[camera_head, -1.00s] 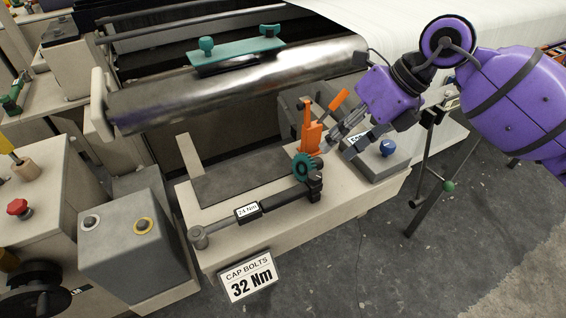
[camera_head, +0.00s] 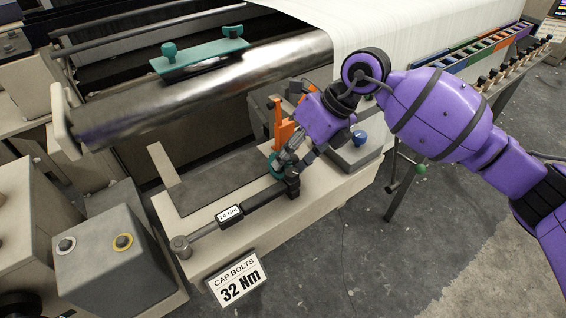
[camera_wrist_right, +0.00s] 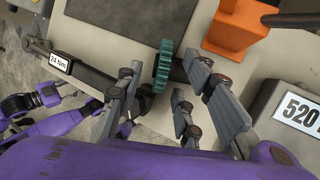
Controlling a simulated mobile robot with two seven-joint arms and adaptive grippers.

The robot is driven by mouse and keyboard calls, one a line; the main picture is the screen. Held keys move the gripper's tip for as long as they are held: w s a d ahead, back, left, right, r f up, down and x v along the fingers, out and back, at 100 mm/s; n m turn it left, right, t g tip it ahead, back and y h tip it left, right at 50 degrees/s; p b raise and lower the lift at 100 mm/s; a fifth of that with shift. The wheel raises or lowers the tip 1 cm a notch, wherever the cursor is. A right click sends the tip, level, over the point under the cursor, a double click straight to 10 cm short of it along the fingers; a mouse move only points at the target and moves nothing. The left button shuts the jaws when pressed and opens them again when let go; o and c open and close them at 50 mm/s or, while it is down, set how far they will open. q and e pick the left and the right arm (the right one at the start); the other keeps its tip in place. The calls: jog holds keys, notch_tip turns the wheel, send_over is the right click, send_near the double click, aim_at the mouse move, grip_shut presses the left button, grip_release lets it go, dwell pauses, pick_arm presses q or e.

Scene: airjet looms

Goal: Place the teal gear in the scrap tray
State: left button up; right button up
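The teal gear (camera_head: 273,164) stands on edge at the front of the bench, beside the head of the torque wrench (camera_head: 238,213). In the right wrist view the gear (camera_wrist_right: 163,66) lies ahead of my right gripper (camera_wrist_right: 160,95), roughly between the lines of its spread fingers. My right gripper (camera_head: 285,160) is open and empty, close to the gear. Whether a finger touches the gear I cannot tell. My left gripper does not show in the head view. I cannot pick out a scrap tray for certain.
An orange holder (camera_head: 283,128) stands just behind the gear. A grey box with a blue knob (camera_head: 360,137) stands to the right. A dark mat (camera_head: 215,182) lies on the bench. A metal roller (camera_head: 200,85) runs above. Coloured bins (camera_head: 480,48) stand far right.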

grip_shut()
jog(key=shift+r, duration=0.2)
